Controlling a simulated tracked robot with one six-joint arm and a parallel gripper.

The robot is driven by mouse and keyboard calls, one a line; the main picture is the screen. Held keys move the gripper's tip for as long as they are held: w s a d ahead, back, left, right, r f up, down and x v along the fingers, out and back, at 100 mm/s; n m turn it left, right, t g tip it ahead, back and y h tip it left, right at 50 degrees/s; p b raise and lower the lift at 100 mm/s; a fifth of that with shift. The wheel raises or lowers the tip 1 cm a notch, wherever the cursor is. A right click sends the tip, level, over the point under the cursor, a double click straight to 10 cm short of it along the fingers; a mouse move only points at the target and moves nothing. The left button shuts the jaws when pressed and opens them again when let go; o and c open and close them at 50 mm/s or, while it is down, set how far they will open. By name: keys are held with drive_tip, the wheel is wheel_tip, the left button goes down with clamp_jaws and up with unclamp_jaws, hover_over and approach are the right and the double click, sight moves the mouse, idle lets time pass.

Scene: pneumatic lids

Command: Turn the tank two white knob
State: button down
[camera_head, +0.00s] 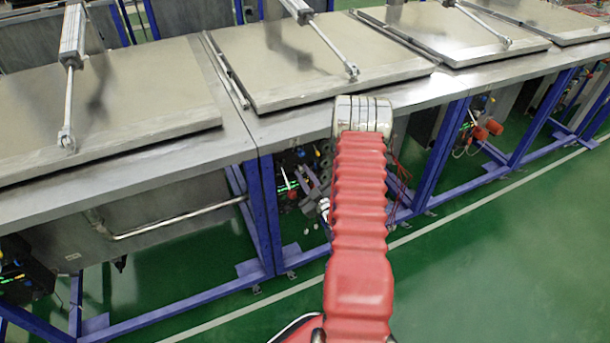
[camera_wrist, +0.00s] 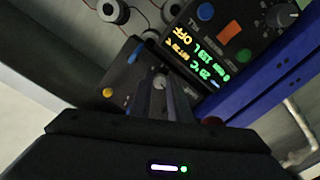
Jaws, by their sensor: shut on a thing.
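In the wrist view my gripper (camera_wrist: 160,88) reaches up to the face of a black control box. Its two dark fingers are closed together on a small pale knob (camera_wrist: 158,81), most of which they hide. In the head view my red arm reaches down over the front edge of the second tank (camera_head: 310,60) from the left. A dark control box (camera_head: 290,182) with small lights sits under that tank. The arm and the frame partly hide it, and I cannot make out the knob there.
In the wrist view a display (camera_wrist: 200,60) with green and yellow text, an orange button (camera_wrist: 229,28) and a dark dial (camera_wrist: 281,16) lie close by. A blue frame beam (camera_wrist: 250,90) runs along the right. Blue legs (camera_head: 262,215) flank the box; the green floor (camera_head: 480,260) in front is clear.

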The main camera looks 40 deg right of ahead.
drive_tip(key=shift+s+f+n, duration=0.1)
drive_tip(key=shift+f+n, duration=0.1)
drive_tip(key=shift+n, duration=2)
drive_tip(key=c, duration=2)
unclamp_jaws()
drive_tip(key=o, duration=0.3)
drive_tip(key=shift+r, duration=0.1)
drive_tip(key=shift+o, duration=0.2)
drive_tip(key=v, duration=1.3)
drive_tip(key=shift+s+a, duration=0.15)
drive_tip(key=shift+s, duration=0.15)
